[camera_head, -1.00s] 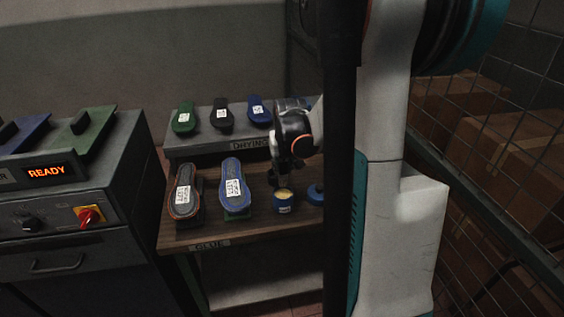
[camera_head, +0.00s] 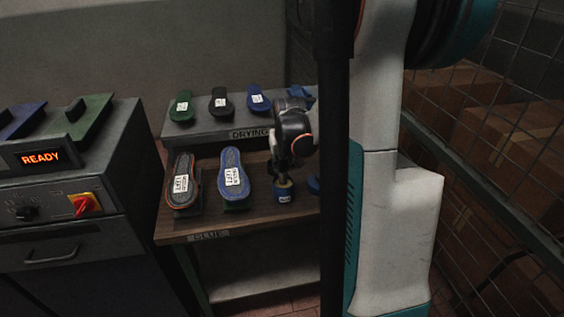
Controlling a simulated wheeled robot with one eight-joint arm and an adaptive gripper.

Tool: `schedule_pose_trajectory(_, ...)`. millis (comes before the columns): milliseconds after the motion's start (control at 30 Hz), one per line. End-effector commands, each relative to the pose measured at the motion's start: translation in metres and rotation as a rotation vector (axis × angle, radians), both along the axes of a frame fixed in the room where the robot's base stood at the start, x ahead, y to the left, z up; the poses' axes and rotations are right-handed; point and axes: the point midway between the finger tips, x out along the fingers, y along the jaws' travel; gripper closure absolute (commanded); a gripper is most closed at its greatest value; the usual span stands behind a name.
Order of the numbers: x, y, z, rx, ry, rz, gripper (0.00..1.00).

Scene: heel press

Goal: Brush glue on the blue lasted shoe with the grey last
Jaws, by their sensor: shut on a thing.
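The blue shoe (camera_head: 233,175) lies sole up on the wooden bench, with a white label on its sole. A dark greenish support shows under its near end; I cannot make out a grey last. My gripper (camera_head: 281,168) is right of the blue shoe, directly above the small blue glue pot (camera_head: 284,197) with yellowish contents. It is shut on a small dark thing, likely the glue brush, whose lower end reaches the pot's mouth. The gripper hides most of the brush, and I cannot tell how deep it dips.
A dark shoe with an orange edge (camera_head: 182,183) lies left of the blue one. Behind, the drying shelf (camera_head: 195,133) holds green, black and blue soles. A blue round object (camera_head: 313,185) is partly hidden by my column. A machine reading READY (camera_head: 40,157) stands left.

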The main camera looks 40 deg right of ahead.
Motion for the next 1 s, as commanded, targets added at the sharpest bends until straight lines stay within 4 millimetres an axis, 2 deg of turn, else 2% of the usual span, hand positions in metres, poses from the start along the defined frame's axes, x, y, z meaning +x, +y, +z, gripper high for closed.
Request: schedule_pose_trajectory(1000,0.0000,0.0000,-0.0093,0.000,0.000,0.000,1.00)
